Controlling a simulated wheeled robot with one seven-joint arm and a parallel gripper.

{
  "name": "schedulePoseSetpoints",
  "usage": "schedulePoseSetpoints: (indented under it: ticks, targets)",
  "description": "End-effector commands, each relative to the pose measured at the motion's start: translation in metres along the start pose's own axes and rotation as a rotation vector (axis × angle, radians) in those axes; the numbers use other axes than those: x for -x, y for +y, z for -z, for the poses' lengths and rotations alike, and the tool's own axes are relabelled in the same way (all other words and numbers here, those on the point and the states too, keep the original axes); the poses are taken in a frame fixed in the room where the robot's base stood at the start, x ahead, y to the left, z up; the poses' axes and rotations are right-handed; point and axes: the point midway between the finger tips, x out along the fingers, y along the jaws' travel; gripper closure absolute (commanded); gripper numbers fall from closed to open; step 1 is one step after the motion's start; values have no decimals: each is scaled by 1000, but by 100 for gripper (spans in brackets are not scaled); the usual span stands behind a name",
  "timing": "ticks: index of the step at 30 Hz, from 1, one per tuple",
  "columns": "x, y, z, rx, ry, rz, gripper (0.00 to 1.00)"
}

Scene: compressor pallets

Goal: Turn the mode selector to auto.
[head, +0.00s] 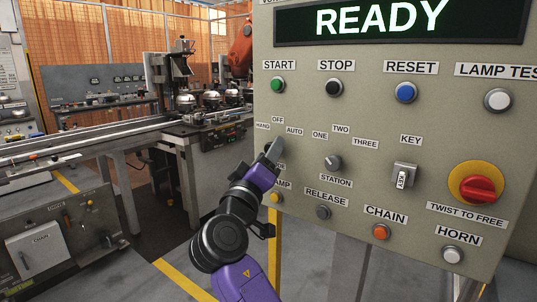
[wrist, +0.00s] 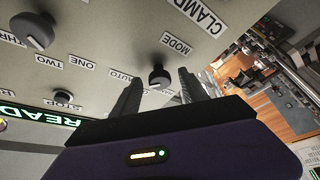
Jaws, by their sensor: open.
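The mode selector (wrist: 159,77) is a dark round knob on the grey control panel, under its MODE label (wrist: 176,44) in the wrist view. Its pale mark seems to face the OFF side, away from the AUTO label (wrist: 121,75), but is too small to read surely. My gripper (head: 273,149) is open at the panel's left side and hides the selector in the head view. In the wrist view its two fingers stand either side of the knob; I cannot tell whether they touch it. HAND (head: 262,126), OFF (head: 278,120) and AUTO (head: 294,131) labels show above it.
The station selector (head: 333,162) is right of my gripper. The green START button (head: 278,85) is above, and a yellow lamp button (head: 276,198) is below. A key switch (head: 404,176) and red emergency stop (head: 478,189) are farther right. A conveyor (head: 110,132) runs behind at left.

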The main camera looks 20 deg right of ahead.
Motion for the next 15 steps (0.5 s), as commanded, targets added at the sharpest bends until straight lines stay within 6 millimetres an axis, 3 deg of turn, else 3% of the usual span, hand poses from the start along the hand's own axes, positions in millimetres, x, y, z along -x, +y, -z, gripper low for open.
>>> schedulePoseSetpoints:
  ticks: [9,15]
  targets:
    - [49,-1,0,-1,1,4,48]
    - [71,-1,0,0,1,3,48]
